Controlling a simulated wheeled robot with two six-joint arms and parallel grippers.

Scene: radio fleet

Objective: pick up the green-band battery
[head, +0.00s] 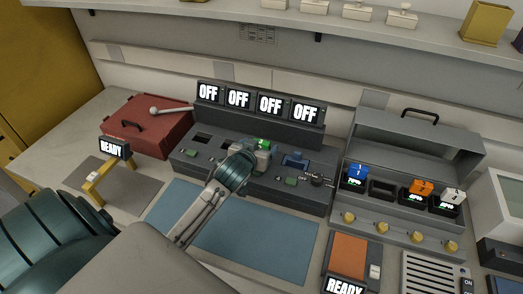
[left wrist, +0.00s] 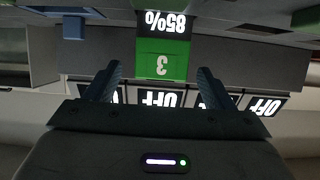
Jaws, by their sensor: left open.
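My left gripper (head: 257,150) is over the console. In the left wrist view its open fingers (left wrist: 156,80) stand one on each side of the battery's green face, with gaps showing. I cannot tell how deep the battery is between them. My right gripper is not in view.
The console (head: 305,200) carries several "OFF" screens along its back. To the right, a charger box (head: 465,152) holds blue (head: 357,172), orange (head: 421,187) and white (head: 453,196) blocks. A red case (head: 160,127) stands at left.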

